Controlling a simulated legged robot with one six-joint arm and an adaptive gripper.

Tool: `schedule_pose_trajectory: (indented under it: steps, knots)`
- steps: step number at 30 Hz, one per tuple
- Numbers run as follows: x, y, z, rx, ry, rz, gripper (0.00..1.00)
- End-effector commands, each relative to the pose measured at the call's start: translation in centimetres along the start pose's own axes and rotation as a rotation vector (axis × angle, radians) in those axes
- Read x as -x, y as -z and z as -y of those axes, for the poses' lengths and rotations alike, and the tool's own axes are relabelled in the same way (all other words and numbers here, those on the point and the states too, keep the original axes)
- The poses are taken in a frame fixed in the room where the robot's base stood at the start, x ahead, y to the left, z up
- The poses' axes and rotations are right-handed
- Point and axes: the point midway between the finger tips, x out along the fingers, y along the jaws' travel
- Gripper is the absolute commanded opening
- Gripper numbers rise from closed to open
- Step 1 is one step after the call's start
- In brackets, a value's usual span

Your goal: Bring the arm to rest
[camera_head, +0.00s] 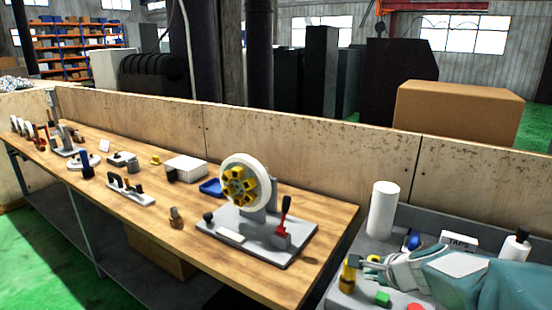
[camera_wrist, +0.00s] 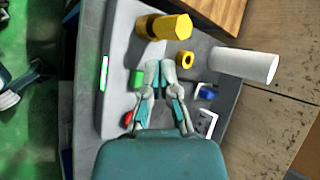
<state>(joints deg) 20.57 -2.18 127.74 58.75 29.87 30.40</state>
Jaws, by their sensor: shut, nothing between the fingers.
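My gripper (camera_wrist: 160,66) shows in the wrist view with its two grey and teal fingers shut, the tips close together and nothing between them. It hangs over a grey bench top with small parts. In the head view my gripper (camera_head: 378,262) reaches in from the lower right, pointing left, low over the same bench. A yellow hexagonal piece (camera_wrist: 165,27) and a yellow ring (camera_wrist: 185,59) lie just beyond the fingertips. A green block (camera_wrist: 137,77) is left of the fingers. Whether the fingers touch anything cannot be told.
A white cylinder (camera_head: 383,210) stands behind my gripper, near a box marked TAPS (camera_head: 459,241) and a dark-capped bottle (camera_head: 516,246). A red button (camera_wrist: 128,118) is close on the left. The wooden bench (camera_head: 322,211) holds a grinder-like device (camera_head: 245,185). A wooden partition (camera_head: 330,150) runs behind.

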Motion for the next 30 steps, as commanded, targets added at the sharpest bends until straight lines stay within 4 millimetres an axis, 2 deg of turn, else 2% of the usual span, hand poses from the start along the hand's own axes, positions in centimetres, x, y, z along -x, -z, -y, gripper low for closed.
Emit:
schedule_pose_trajectory:
  steps: [1,6,12,18,21,25,30]
  knots:
    - [1.4,-2.2,-0.7,0.139,-0.018,0.021,0.00]
    - [5.5,-7.0,-4.1,0.592,-0.100,0.064,0.00]
    - [10.3,-9.7,-8.9,1.104,-0.200,0.075,0.00]
    - [14.3,-9.5,-13.0,1.541,-0.309,0.040,0.00]
    - [15.5,-9.1,-14.0,1.670,-0.350,0.019,0.00]
    - [16.0,-8.7,-14.6,1.736,-0.376,0.007,0.00]
    - [16.0,-8.7,-14.6,1.738,-0.378,0.006,0.00]
